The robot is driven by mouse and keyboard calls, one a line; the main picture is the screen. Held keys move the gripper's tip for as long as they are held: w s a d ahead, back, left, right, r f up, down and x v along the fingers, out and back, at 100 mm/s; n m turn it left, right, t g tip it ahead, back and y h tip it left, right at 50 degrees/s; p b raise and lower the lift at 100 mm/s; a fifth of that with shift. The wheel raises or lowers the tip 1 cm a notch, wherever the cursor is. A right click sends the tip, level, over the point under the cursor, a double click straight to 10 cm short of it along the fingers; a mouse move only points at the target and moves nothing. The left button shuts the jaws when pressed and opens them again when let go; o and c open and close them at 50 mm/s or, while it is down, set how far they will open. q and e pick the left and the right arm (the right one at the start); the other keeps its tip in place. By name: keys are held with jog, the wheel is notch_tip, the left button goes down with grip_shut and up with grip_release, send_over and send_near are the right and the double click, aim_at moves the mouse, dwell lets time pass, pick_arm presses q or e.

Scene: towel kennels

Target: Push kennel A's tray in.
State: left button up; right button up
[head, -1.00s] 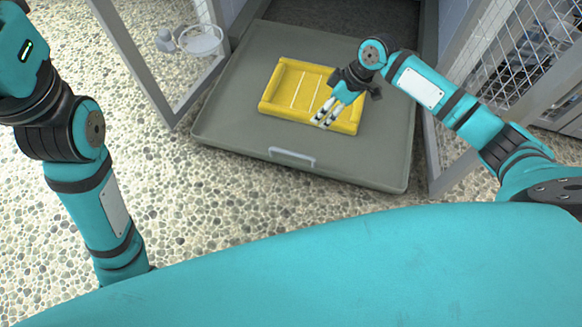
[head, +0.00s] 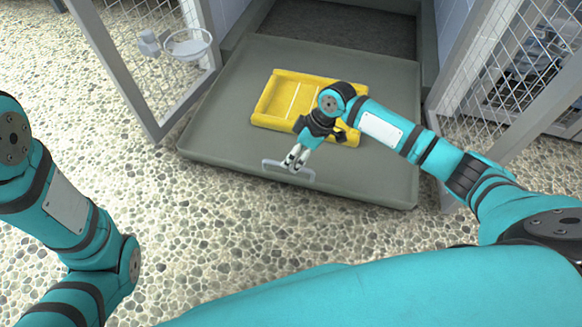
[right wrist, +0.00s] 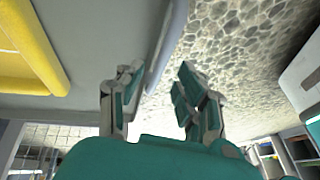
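Kennel A's grey tray (head: 215,125) sticks out of the kennel opening over the pebbled floor. Its light grey handle (head: 271,165) is on the front edge. A yellow tub (head: 268,106) lies on the tray, partly hidden by my right arm. My right gripper (head: 295,160) is at the handle, pointing down. In the right wrist view its two fingers (right wrist: 160,75) are apart, with the handle (right wrist: 166,45) near the gap between them; I cannot tell if they touch it. My left arm shows at the left, but its gripper is out of view.
An open mesh door with a bowl (head: 187,46) stands left of the tray. Another mesh door (head: 500,75) stands at the right. The dark kennel floor (head: 340,32) behind the tray looks clear. Pebbled floor (head: 225,205) lies free in front.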

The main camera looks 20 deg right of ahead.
jog(key=shift+b+x, duration=0.4)
jog(key=shift+x, duration=0.65)
grip_shut()
